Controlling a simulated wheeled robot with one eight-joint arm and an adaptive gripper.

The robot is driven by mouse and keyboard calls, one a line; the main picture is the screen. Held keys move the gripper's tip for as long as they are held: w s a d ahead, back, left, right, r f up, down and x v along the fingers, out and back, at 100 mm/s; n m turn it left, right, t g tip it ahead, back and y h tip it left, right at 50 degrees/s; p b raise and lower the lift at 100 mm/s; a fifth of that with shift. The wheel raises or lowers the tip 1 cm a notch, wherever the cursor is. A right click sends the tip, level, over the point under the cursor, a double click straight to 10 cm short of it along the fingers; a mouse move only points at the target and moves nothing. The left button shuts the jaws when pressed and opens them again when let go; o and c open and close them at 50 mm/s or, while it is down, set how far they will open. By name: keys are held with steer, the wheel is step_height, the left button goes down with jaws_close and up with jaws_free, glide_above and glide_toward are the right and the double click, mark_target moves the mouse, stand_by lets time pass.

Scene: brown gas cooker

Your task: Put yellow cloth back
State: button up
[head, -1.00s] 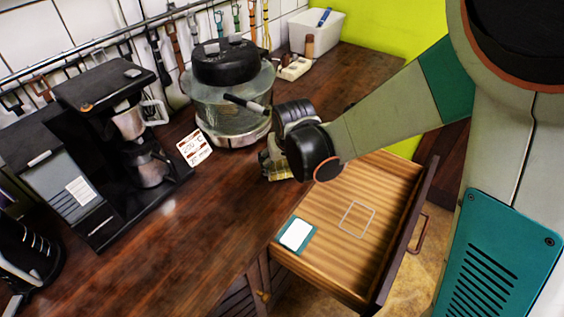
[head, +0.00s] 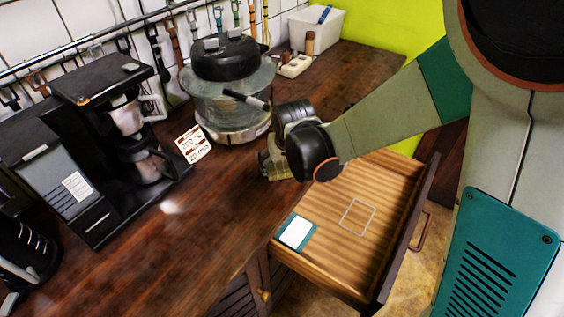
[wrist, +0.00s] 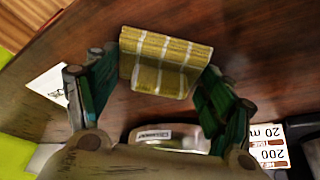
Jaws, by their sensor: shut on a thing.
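The yellow cloth (wrist: 165,62) is a folded piece with pale stripes, in the upper middle of the wrist view. My gripper (wrist: 163,68) is shut on it, with a green finger at either side. In the head view my gripper (head: 268,166) is over the dark wooden counter, between the glass pot and the open drawer (head: 395,200). The cloth is mostly hidden behind the gripper there. The drawer's wooden floor bears a white square outline (head: 357,217) with nothing in it.
A teal and white item (head: 297,232) lies in the drawer's near left corner. The lidded glass pot (head: 228,95), a printed card (head: 193,143) and a coffee machine (head: 125,140) stand on the counter (head: 190,220). The counter's front middle is clear.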

steer(key=o, duration=1)
steer(key=shift+o, duration=0.2)
